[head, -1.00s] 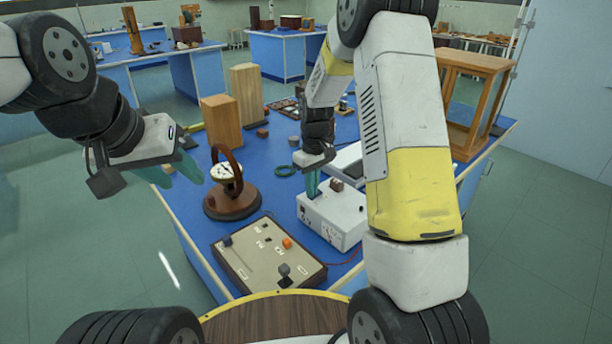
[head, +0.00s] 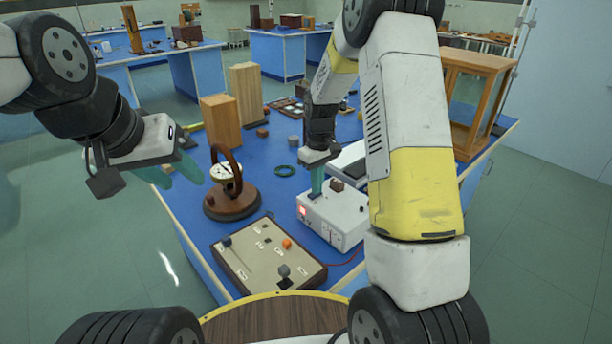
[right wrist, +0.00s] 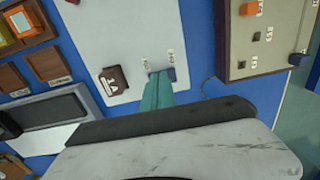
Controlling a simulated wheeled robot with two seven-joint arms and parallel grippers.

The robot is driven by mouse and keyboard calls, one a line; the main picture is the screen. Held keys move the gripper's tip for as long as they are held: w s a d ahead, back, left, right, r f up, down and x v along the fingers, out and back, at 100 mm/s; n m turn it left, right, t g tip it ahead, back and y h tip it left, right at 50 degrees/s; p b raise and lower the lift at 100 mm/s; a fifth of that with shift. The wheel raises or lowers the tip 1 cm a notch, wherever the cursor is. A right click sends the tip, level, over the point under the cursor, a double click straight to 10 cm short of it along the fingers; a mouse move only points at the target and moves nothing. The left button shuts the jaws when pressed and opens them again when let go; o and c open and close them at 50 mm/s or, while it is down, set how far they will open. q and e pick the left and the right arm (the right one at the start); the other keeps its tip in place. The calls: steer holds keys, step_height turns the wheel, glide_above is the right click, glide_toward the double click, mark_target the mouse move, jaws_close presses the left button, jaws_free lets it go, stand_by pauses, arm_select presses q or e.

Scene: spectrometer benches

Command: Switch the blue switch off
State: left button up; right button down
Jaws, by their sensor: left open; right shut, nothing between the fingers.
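A white box (head: 340,222) stands on the blue bench, with a red glowing patch (head: 302,211) on its front. A small blue switch (right wrist: 169,74) shows on its top in the right wrist view. My right gripper (head: 316,192) is shut, fingers pointing down at the box top. In the right wrist view its fingertips (right wrist: 158,76) are right beside the blue switch; I cannot tell whether they touch it. In the head view the fingers hide the switch. My left gripper (head: 180,172) is open and empty, off the bench's left side.
A brown part (head: 336,185) sits on the box top close to my right fingers. A beige panel (head: 250,262) with knobs lies in front. A round dial instrument (head: 231,203) on a wooden base stands left. Wooden blocks (head: 220,121) and a wooden frame case (head: 481,100) stand further back.

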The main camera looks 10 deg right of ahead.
mark_target(313, 195)
step_height(313, 195, up, 14)
steer(key=a, duration=0.1)
steer(key=shift+s+a+f, duration=0.15)
steer(key=shift+f, duration=0.1)
steer(key=shift+w+d+r+g+y, duration=0.15)
steer(key=shift+w+d+y, duration=0.15)
steer(key=shift+d, duration=0.15)
steer(key=shift+w+d+f+g+y, duration=0.1)
steer(key=shift+w+d+g+y, duration=0.05)
steer(key=shift+w+d+y, duration=0.2)
steer(key=shift+s, duration=0.1)
steer(key=f, duration=0.4)
steer(key=a+f, duration=0.1)
steer(key=f, duration=0.4)
steer(key=s+f, duration=0.1)
steer(key=f, duration=0.3)
steer(key=shift+a+f, duration=0.25)
steer(key=shift+f, duration=0.15)
